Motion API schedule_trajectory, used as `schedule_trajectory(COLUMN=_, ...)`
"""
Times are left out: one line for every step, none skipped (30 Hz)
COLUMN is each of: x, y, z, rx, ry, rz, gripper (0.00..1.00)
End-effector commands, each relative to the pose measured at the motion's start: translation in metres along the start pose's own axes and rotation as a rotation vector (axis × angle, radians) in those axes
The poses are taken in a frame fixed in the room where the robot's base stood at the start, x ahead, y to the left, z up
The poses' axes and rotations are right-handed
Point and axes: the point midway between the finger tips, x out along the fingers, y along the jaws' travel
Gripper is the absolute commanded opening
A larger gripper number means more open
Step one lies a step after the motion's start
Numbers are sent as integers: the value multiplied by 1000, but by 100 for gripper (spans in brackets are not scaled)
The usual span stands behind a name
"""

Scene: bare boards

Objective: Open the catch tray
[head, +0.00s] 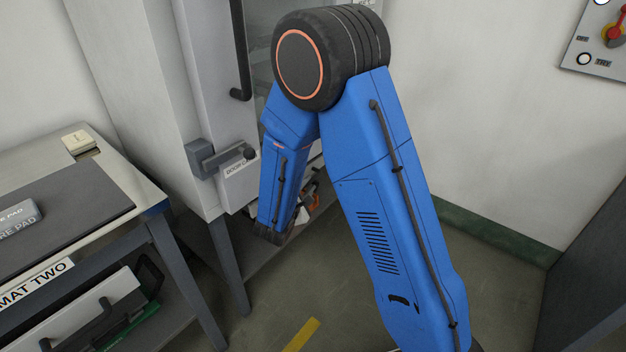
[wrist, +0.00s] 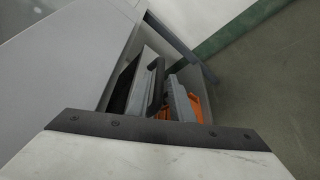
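I cannot identify the catch tray for certain. In the wrist view a dark bar handle (wrist: 157,87) stands in front of a grey, box-like part, with grey and orange pieces (wrist: 201,107) to its right. In the head view my folded blue arm covers the lower front of the grey cabinet. Small orange and white bits (head: 308,203) show beside its lower end, low by the cabinet. My gripper is mostly hidden behind the arm there. A dark bolted strip and pale panel fill the bottom of the wrist view.
The cabinet has a lever latch (head: 222,157) and a tall dark door handle (head: 241,50). A bench marked MAT TWO (head: 35,283) stands at left, with a handled drawer-like box (head: 80,318) below. A control panel (head: 598,40) is at upper right. Floor (head: 495,285) is open right of my arm.

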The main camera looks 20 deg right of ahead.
Motion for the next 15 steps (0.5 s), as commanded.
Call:
schedule_trajectory(x=9, y=-1, z=0, rx=0, ry=-3, rz=-2, gripper=20)
schedule_trajectory(x=14, y=0, z=0, rx=1, ry=-3, rz=-2, gripper=20)
schedule_trajectory(x=20, y=0, z=0, rx=1, ry=-3, rz=-1, gripper=20)
schedule_trajectory(x=25, y=0, z=0, rx=1, ry=-2, rz=-1, gripper=20)
schedule_trajectory(x=29, y=0, z=1, rx=1, ry=-3, rz=-1, gripper=20)
schedule_trajectory(x=34, y=0, z=1, rx=1, ry=-3, rz=-2, gripper=20)
schedule_trajectory(x=38, y=0, z=0, rx=1, ry=-2, rz=-1, gripper=20)
schedule_trajectory(x=41, y=0, z=0, rx=0, ry=-1, rz=-1, gripper=20)
schedule_trajectory(x=45, y=0, z=0, rx=1, ry=-1, rz=-1, gripper=20)
schedule_trajectory(x=48, y=0, z=0, rx=1, ry=-1, rz=-2, gripper=20)
schedule_trajectory(x=50, y=0, z=0, rx=1, ry=-1, rz=-1, gripper=20)
schedule_trajectory(x=52, y=0, z=0, rx=1, ry=-1, rz=-1, gripper=20)
schedule_trajectory(x=54, y=0, z=0, rx=0, ry=-1, rz=-1, gripper=20)
schedule_trajectory(x=55, y=0, z=0, rx=0, ry=0, rz=0, gripper=20)
schedule_trajectory(x=56, y=0, z=0, rx=0, ry=0, rz=0, gripper=20)
